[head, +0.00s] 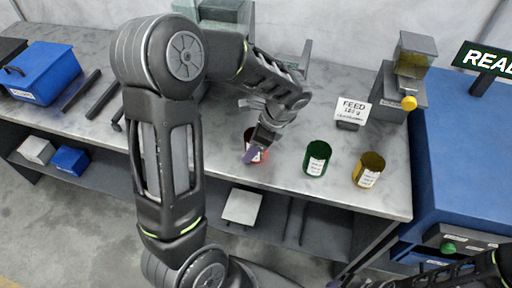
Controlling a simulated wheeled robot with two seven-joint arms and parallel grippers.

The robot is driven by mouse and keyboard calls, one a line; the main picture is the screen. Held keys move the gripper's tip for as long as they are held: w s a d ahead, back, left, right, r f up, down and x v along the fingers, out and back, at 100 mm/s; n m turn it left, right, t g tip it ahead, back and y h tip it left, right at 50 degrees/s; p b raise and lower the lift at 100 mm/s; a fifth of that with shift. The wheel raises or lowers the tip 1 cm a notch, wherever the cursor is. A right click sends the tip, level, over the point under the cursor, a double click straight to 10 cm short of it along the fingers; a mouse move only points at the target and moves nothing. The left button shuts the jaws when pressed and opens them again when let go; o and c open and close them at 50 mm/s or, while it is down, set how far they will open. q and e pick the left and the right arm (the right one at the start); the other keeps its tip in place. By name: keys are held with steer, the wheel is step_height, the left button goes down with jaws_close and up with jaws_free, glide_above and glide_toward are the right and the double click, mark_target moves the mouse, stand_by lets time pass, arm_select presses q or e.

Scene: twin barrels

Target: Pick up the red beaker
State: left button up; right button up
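The red beaker (263,157) stands on the grey bench top, mostly hidden behind my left gripper (256,148). My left gripper points down at the beaker, with a purple fingertip in front of it or against it. I cannot tell whether the fingers are closed on it. My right arm comes in low at the bottom right. Its gripper end is at or beyond the bottom edge and cannot be made out.
A green beaker (317,158) and a yellow beaker (368,170) stand to the right. Behind them are a FEED sign (353,110) and a dispenser (402,85). A blue box (42,75) and dark bars lie at the left. A shelf (280,215) runs below the bench.

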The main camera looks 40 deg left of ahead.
arm_select(q)
steer(key=c, duration=0.7)
steer(key=shift+r, duration=0.1)
step_height(320, 180, up, 10)
steer(key=shift+b, duration=0.4)
